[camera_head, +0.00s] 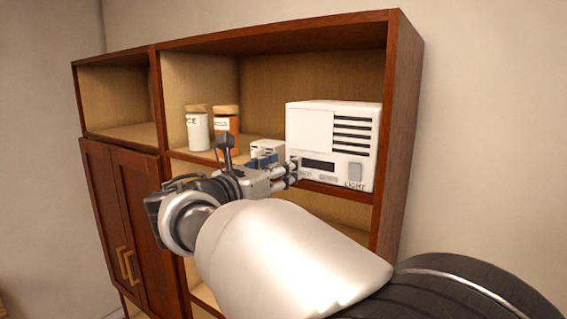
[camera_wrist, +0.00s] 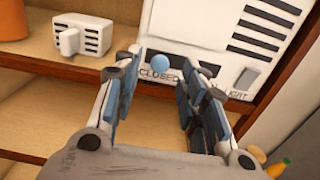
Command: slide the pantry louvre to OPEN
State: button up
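The white louvre unit (camera_head: 334,120) stands on the right of the cabinet's middle shelf, with dark slats on its upper front and a dark slot below. In the wrist view the unit (camera_wrist: 200,35) shows a "CLOSED" label and a light blue round knob (camera_wrist: 160,63) low on its front. My gripper (camera_wrist: 171,64) is open, its two fingers reaching towards the unit's lower front. The knob appears between the fingertips, nearer the left one; I cannot tell whether they touch. In the head view my gripper (camera_head: 292,173) hides the knob.
A grey button (camera_head: 355,172) marked LIGHT is at the unit's lower right. A small white slatted box (camera_head: 267,149) stands left of the unit. A white jar (camera_head: 197,130) and an orange jar (camera_head: 226,125) stand further left. The cabinet's right wall (camera_head: 397,140) is close beside the unit.

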jog(key=shift+x, duration=1.45)
jog(key=shift+c, duration=0.3)
grip_shut()
